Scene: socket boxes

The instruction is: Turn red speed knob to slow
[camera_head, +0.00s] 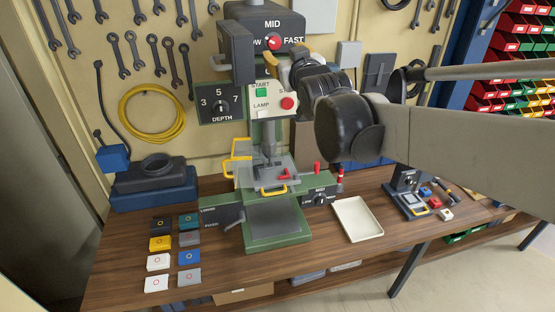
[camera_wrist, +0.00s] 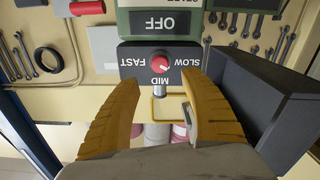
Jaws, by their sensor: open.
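The red speed knob (camera_head: 273,42) is on the dark box at the top of the green drill press (camera_head: 262,150), with MID above it and FAST to its right. In the upside-down wrist view, the red knob (camera_wrist: 160,63) shows between the labels FAST and SLOW. I cannot tell exactly where its pointer aims. My gripper (camera_head: 278,62) is in front of the press, just below the knob. In the wrist view its yellow fingers (camera_wrist: 161,78) are spread apart, with the knob between and beyond the tips, apparently untouched.
A DEPTH dial panel (camera_head: 221,106) and a panel with a green START button (camera_head: 261,93) and a red button (camera_head: 287,103) sit below the knob. A white tray (camera_head: 380,227) lies on the wooden bench.

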